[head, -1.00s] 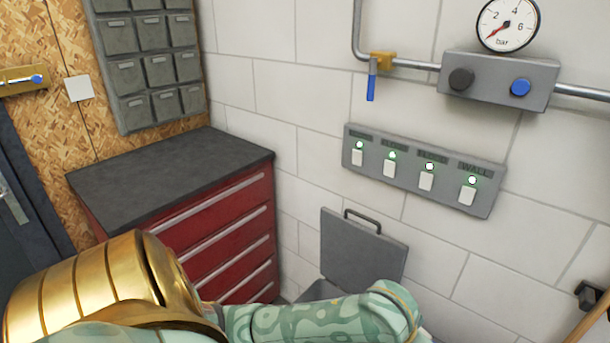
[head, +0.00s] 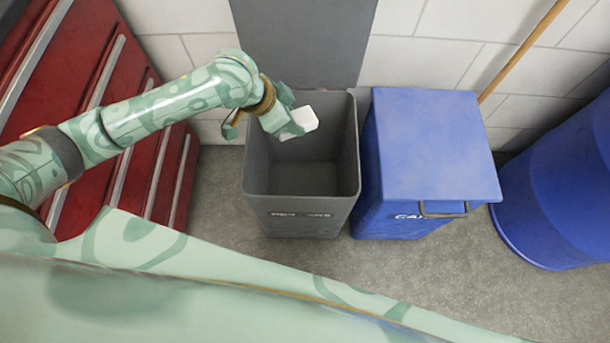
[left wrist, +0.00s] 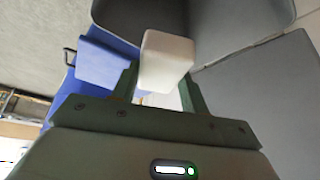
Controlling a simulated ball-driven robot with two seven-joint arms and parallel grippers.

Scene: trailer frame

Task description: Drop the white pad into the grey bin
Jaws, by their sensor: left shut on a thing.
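The white pad (head: 300,122) is held in my left gripper (head: 291,126), over the open mouth of the grey bin (head: 302,205). In the left wrist view the pad (left wrist: 166,60) sits between the two fingers of the gripper (left wrist: 160,92). The grey bin's lid (head: 300,40) stands up against the wall, and the inside that shows looks empty. The bin's grey wall also fills part of the left wrist view (left wrist: 255,85). My right gripper does not show in any view.
A blue bin (head: 435,150) with its lid shut stands just right of the grey bin. A blue barrel (head: 560,195) is at the far right. Red drawers (head: 150,170) stand on the left, below my arm. A wooden pole (head: 525,45) leans at the back right.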

